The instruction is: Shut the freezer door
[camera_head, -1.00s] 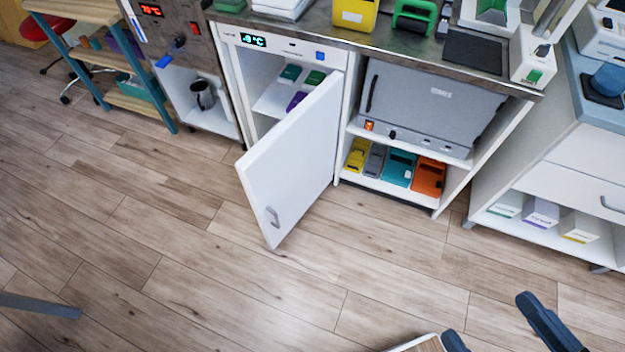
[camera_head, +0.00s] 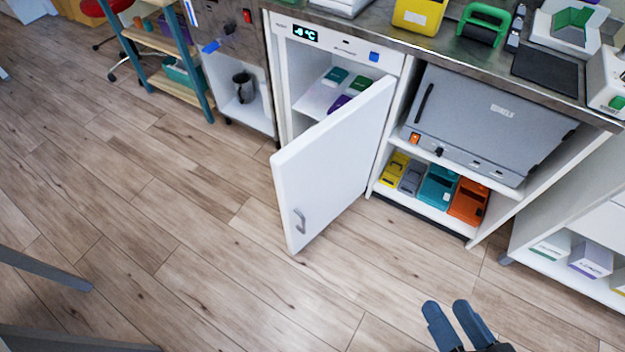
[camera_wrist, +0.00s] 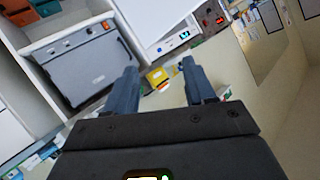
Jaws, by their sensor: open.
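The freezer (camera_head: 337,40) is a white cabinet under the counter with a small temperature display. Its white door (camera_head: 336,160) stands wide open, swung out into the room, hinged on its right side. A grey handle (camera_head: 300,221) is low near the door's free edge. Green and purple packs (camera_head: 340,103) show on the shelf inside. My gripper (camera_head: 447,312) is open and empty at the bottom of the head view, right of the door and apart from it. In the wrist view my gripper's two fingers (camera_wrist: 163,88) are spread, with part of the white freezer front (camera_wrist: 165,27) beyond them.
A grey oven-like unit (camera_head: 485,120) sits right of the freezer, above a shelf of coloured boxes (camera_head: 437,187). A white cabinet (camera_head: 575,215) stands further right. Grey legs (camera_head: 45,268) show at lower left. The wooden floor (camera_head: 200,230) around the door is clear.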

